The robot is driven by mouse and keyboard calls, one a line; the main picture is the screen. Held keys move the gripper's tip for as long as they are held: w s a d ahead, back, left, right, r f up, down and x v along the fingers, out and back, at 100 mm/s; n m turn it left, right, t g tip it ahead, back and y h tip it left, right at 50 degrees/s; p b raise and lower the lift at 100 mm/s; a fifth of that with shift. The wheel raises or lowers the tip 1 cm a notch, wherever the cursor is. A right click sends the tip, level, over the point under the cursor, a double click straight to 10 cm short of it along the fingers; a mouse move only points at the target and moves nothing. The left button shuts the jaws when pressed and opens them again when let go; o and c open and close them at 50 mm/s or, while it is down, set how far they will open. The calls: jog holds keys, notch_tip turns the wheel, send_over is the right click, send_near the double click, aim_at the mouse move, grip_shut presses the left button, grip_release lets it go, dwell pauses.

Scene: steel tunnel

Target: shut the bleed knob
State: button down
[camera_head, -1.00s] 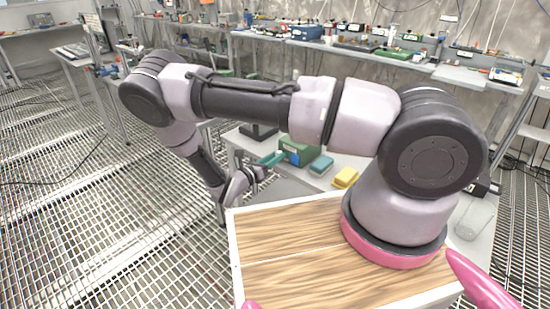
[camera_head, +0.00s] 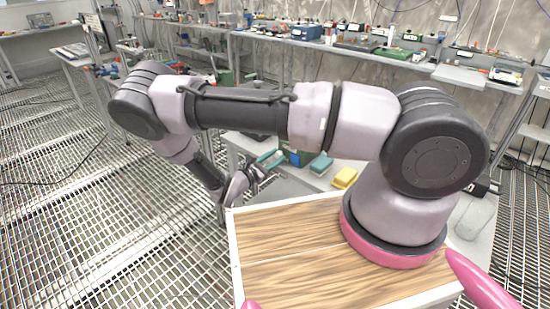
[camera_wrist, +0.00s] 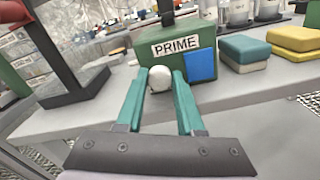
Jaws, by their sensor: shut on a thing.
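The bleed knob (camera_wrist: 160,79) is a round whitish knob at the front of a green box (camera_wrist: 174,48) labelled PRIME, seen in the wrist view. My gripper (camera_wrist: 160,84) has two teal fingers, one on each side of the knob, and is shut on it. In the head view my gripper (camera_head: 268,160) is at the near edge of the grey table, in front of the green box, which is mostly hidden by my arm. Whether the knob has turned cannot be told.
A blue block (camera_wrist: 201,65) is at the box's right front. Teal sponges (camera_wrist: 244,52) and yellow sponges (camera_wrist: 293,44) lie to the right on the grey table (camera_wrist: 255,85).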

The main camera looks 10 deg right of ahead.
jog(key=m, duration=1.2)
jog(key=shift+s+f+m, duration=0.1)
jog(key=shift+m, duration=0.3)
jog(key=m, duration=0.6)
jog(key=shift+f, duration=0.1)
jog(key=m, duration=0.6)
jog(key=shift+m, duration=0.3)
jog(key=c, duration=0.5)
grip_release()
jog(key=v, duration=1)
jog(key=shift+s+a, duration=0.2)
jog(key=shift+a, duration=0.15)
